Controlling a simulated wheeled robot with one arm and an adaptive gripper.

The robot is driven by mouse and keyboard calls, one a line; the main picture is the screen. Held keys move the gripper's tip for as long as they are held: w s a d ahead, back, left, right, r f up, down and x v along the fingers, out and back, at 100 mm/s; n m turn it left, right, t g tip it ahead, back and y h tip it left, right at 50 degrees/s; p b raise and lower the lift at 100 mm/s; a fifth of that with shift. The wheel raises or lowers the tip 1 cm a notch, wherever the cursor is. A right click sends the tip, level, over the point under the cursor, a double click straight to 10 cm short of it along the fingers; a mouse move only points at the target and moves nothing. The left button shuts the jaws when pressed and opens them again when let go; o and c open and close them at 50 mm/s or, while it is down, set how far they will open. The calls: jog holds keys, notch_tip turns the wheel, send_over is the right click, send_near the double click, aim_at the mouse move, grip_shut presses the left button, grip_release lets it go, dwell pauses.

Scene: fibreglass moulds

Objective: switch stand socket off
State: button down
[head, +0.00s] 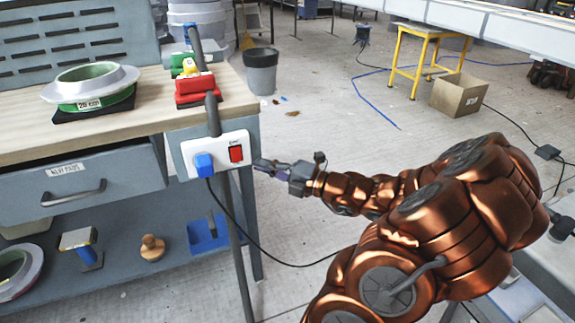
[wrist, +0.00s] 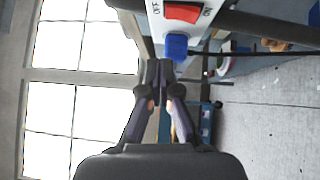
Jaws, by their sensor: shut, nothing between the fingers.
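The stand socket (head: 217,155) is a white box on a dark pole at the workbench's right end. It carries a red rocker switch (head: 236,154) and a blue plug (head: 204,164). In the wrist view the red switch (wrist: 184,12) sits at the top, with OFF and ON lettering at its sides, and the blue plug (wrist: 176,46) is below it. I cannot tell which way the rocker is tilted. My gripper (head: 259,164) is just right of the socket in the head view, its fingers together and empty. In the wrist view its fingertips (wrist: 160,66) appear close beside the plug.
The workbench (head: 25,142) holds a ring-shaped mould (head: 92,87) and a red clamp-like tool (head: 196,90). A black cable (head: 239,223) hangs from the plug to the floor. A grey bin (head: 261,72), yellow stool (head: 397,68) and cardboard box (head: 459,96) stand behind.

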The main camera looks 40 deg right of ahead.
jog(key=shift+r+p+v, duration=0.15)
jog(key=shift+p+v, duration=0.05)
jog(key=shift+v, duration=0.75)
jog(key=shift+r+p+v, duration=0.2)
jog(key=shift+p+v, duration=0.05)
jog(key=shift+v, duration=0.65)
jog(key=shift+r+p+v, duration=0.15)
jog(key=shift+p+v, duration=0.05)
jog(key=shift+v, duration=0.75)
